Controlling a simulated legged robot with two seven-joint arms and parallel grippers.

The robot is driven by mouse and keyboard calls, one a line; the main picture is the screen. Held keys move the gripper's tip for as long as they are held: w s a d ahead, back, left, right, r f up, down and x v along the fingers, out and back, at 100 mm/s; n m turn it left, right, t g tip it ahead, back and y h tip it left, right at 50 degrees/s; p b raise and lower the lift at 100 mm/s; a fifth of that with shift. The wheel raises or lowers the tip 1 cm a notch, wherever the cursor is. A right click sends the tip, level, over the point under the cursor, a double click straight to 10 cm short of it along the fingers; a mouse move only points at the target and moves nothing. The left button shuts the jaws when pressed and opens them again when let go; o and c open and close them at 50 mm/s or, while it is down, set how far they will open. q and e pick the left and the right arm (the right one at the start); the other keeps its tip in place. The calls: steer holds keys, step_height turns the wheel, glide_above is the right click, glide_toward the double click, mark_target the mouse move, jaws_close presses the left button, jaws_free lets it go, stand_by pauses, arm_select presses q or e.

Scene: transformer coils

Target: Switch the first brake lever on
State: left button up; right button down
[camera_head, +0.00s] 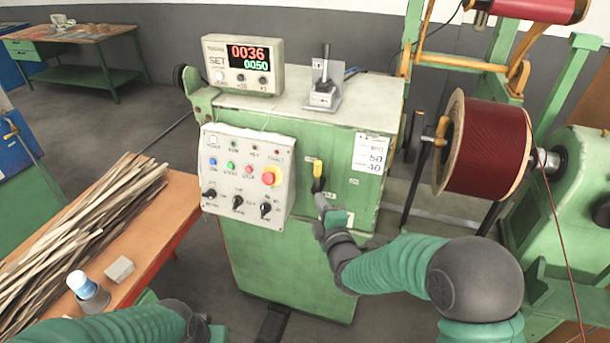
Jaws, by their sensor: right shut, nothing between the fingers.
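A small yellow lever (317,168) with a dark lower part stands upright on the front of the green machine cabinet (300,250), right of the control panel. A second lever with a dark handle (326,62) rises from a metal bracket on the cabinet top. I cannot tell from the picture which one is the first brake lever. My right gripper (321,206) is shut and empty, just below the yellow lever; I cannot tell if they touch. My left arm shows at the bottom left, with its dark wrist end (195,322) low in view; its finger state is unclear.
The control panel (246,175) has buttons, knobs and a red emergency stop. A counter box (243,65) sits on the cabinet. A dark red wire spool (488,148) is at the right. A wooden table (180,205) with strips, a glue bottle (84,288) and a grey block (119,269) is at left.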

mark_target(319, 174)
steer(key=shift+w+a+r+n+t, duration=0.15)
steer(key=shift+r+n+t, duration=0.15)
steer(key=shift+r+n, duration=0.1)
steer(key=shift+w+a+r+n+t, duration=0.1)
steer(key=shift+w+r+n+t, duration=0.05)
steer(key=shift+r+n+t, duration=0.2)
steer(key=p+x, duration=0.1)
steer(key=x, duration=0.9)
steer(key=shift+f, duration=0.15)
